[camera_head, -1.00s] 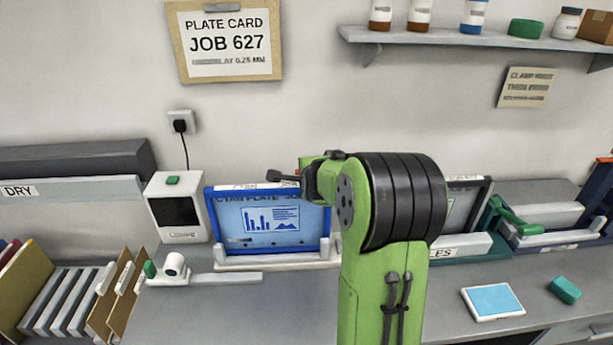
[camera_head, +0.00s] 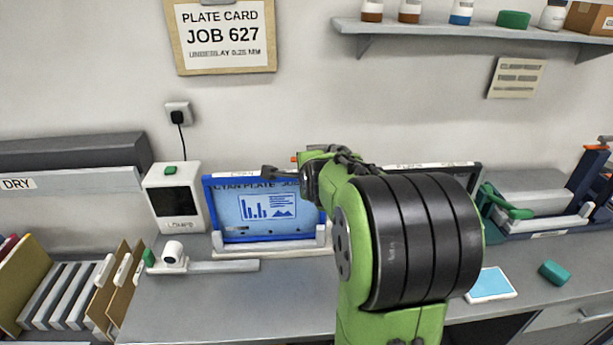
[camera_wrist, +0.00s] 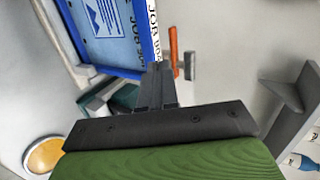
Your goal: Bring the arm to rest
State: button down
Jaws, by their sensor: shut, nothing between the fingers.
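My green arm with its black ribbed joint fills the right middle of the head view. My gripper (camera_head: 270,171) points left there, in front of the upper edge of the blue-framed cyan plate (camera_head: 232,206), which stands upright in a pale holder on the bench. In the wrist view my gripper (camera_wrist: 157,70) is shut with nothing between its fingers. The blue frame (camera_wrist: 140,30) shows beyond the fingertips at the upper left; whether they touch it I cannot tell.
A white device (camera_head: 175,200) stands left of the plate. Folders in a rack (camera_head: 75,290) fill the lower left. A wall shelf (camera_head: 480,32) holds bottles at upper right. A blue-topped pad (camera_head: 491,284) and a green block (camera_head: 555,272) lie on the bench at right.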

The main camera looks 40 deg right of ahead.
jog(key=s+a+r+n+g+y, duration=0.1)
jog(key=s+a+n, duration=0.4)
jog(key=a, duration=0.3)
jog(key=s+a+r+n+g+y, duration=0.1)
jog(key=s+a+n+y, duration=0.1)
jog(key=s+a+n, duration=0.45)
jog(key=s+a+f+n+g+y, duration=0.1)
jog(key=s+a+f+n, duration=0.1)
jog(key=s+a+n, duration=0.3)
jog(key=s+a+f+n+g+y, duration=0.1)
jog(key=s+a+f+n+g, duration=0.1)
jog(key=s+a+n, duration=0.3)
jog(key=s+f+n, duration=0.1)
jog(key=s+n, duration=0.1)
jog(key=s, duration=0.2)
jog(key=shift+a+y, duration=0.25)
jog(key=shift+y, duration=0.05)
